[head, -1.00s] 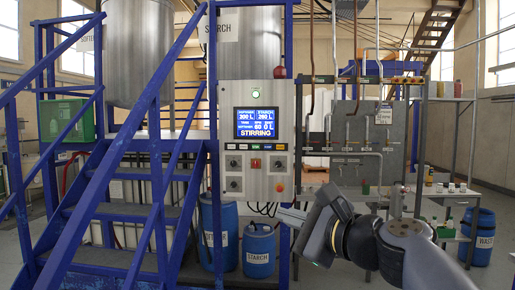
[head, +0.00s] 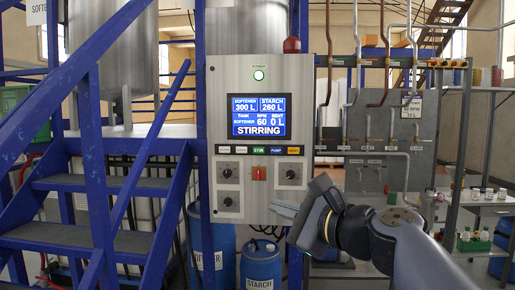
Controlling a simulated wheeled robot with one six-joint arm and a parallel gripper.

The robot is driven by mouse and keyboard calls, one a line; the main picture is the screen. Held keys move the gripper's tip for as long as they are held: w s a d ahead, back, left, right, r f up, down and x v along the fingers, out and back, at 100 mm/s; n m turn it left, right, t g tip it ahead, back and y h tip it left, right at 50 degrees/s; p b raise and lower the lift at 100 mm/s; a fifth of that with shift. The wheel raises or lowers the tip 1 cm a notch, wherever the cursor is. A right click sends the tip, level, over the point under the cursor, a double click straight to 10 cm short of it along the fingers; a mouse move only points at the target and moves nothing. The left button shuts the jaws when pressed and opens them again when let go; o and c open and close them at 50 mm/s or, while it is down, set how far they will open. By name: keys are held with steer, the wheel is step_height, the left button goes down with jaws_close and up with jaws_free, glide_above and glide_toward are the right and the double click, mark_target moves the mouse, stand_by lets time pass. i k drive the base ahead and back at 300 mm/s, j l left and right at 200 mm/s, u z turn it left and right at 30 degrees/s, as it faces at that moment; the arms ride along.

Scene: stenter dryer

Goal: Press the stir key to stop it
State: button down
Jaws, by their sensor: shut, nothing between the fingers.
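The control panel (head: 212,120) is a grey metal cabinet in the middle of the head view. My gripper (head: 283,209) is shut and empty. It is below and right of the stir key, at the panel's lower right, apart from the key; whether it touches the panel cannot be told.
A red switch (head: 259,173) and dark knobs (head: 228,198) lie below the key row. Blue stairs (head: 100,210) stand left. Blue starch (head: 261,266) and softener drums stand under the panel. Pipes and a bench with bottles (head: 472,240) are at right.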

mark_target(256, 150)
steer(key=i+j, duration=0.1)
steer(key=i, duration=0.5)
steer(key=i+j, duration=0.15)
steer(key=i, duration=0.5)
steer(key=i+j, duration=0.1)
steer(key=i, duration=0.5)
